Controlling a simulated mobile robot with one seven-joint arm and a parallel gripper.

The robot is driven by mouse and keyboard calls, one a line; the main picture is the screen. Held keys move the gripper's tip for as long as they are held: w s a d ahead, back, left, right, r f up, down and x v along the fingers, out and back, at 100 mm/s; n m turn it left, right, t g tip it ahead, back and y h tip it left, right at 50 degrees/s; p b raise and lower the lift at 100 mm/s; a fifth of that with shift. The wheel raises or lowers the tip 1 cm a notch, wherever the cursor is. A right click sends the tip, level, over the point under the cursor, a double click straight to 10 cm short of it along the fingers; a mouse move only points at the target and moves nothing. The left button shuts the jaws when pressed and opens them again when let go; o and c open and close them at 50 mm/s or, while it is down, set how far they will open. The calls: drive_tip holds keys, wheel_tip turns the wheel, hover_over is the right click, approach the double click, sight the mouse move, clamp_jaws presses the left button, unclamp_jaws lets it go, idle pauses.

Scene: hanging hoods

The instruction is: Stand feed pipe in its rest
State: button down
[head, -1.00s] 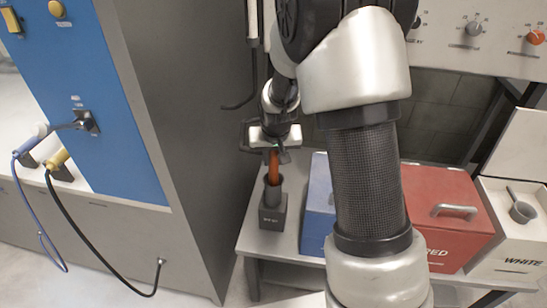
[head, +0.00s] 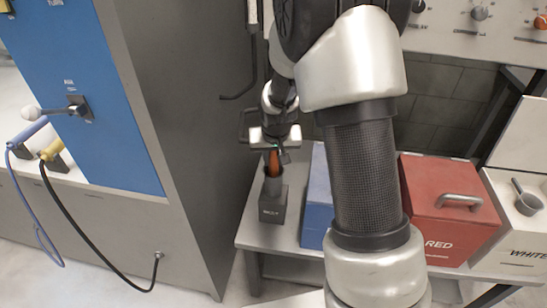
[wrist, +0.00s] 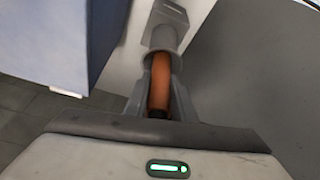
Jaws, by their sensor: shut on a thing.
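The feed pipe (head: 273,165) is an orange-brown tube standing close to upright, its lower end inside the dark grey rest (head: 272,205) on the low table. In the wrist view the pipe (wrist: 160,80) runs between my fingers into the round mouth of the rest (wrist: 165,35). My gripper (head: 273,150) is above the rest and shut on the upper part of the pipe. In the wrist view the fingertips (wrist: 160,95) lie on either side of the pipe. How deep the pipe sits is hidden by the rest's wall.
A blue bin (head: 318,205), a red bin (head: 450,205) and a white bin (head: 520,215) with a grey scoop stand right of the rest. A tall grey and blue cabinet (head: 180,120) is close on the left. A cable (head: 75,240) hangs at far left.

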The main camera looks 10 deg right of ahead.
drive_tip(key=shift+f, duration=0.45)
drive_tip(key=c, duration=1.4)
unclamp_jaws()
drive_tip(key=d+p+v, duration=0.1)
drive_tip(key=p+v, duration=0.2)
drive_tip(key=v, duration=1.4)
drive_tip(key=shift+a+r, duration=0.25)
drive_tip(key=shift+a, duration=0.25)
